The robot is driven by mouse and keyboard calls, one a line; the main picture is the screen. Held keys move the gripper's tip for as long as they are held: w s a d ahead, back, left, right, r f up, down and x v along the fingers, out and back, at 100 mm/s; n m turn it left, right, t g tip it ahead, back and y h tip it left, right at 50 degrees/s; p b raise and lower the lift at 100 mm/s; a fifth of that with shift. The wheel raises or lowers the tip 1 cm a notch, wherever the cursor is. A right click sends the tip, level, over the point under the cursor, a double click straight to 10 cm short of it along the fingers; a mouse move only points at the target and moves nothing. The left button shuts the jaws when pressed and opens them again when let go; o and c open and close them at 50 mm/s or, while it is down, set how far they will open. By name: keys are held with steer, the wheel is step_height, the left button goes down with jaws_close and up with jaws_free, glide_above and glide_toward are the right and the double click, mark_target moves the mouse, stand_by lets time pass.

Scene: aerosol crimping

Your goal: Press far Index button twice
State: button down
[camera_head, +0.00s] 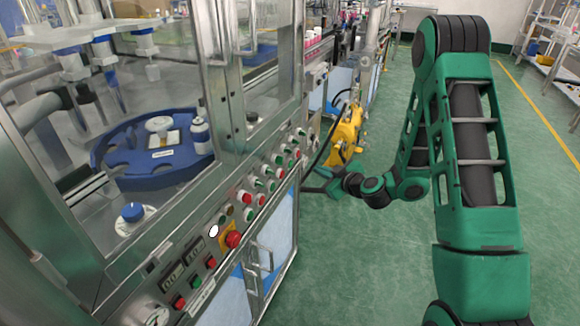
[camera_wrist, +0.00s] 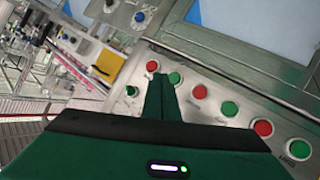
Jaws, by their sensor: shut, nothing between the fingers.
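The machine's control panel (camera_head: 222,232) carries a row of red and green buttons along its sloped front. Its far part has several small buttons, including a green one (camera_head: 280,172). The button labels are too small to read, so I cannot tell which is the far Index button. My gripper (camera_head: 308,188) is beside the far part of the panel. In the wrist view my gripper (camera_wrist: 160,82) is shut and empty. Its tips appear close to a red button (camera_wrist: 152,66) and a green button (camera_wrist: 175,78); I cannot tell whether they touch. Another green button (camera_wrist: 132,90) lies to the left.
A red emergency knob (camera_head: 233,239) on a yellow plate sticks out of the near panel. A glass-walled cabinet holds a blue rotary plate (camera_head: 115,165). A yellow machine (camera_head: 345,133) stands beyond my gripper. The green floor (camera_head: 375,270) at right is open.

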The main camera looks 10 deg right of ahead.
mark_target(290, 164)
steer(key=shift+w+d+f+m+t+h, duration=0.25)
steer(key=shift+w+d+f+t+h, duration=0.1)
steer(key=shift+d+f, duration=0.25)
steer(key=shift+w+d+f+m+t+h, duration=0.25)
steer(key=shift+w+d+f+h, duration=0.15)
steer(key=shift+f, duration=0.3)
steer(key=shift+a, duration=0.15)
steer(key=w+a, duration=0.4)
steer(key=a, duration=0.3)
steer(key=shift+w, duration=0.4)
stand_by(1.6)
steer(key=shift+w+a, duration=0.15)
steer(key=shift+a, duration=0.1)
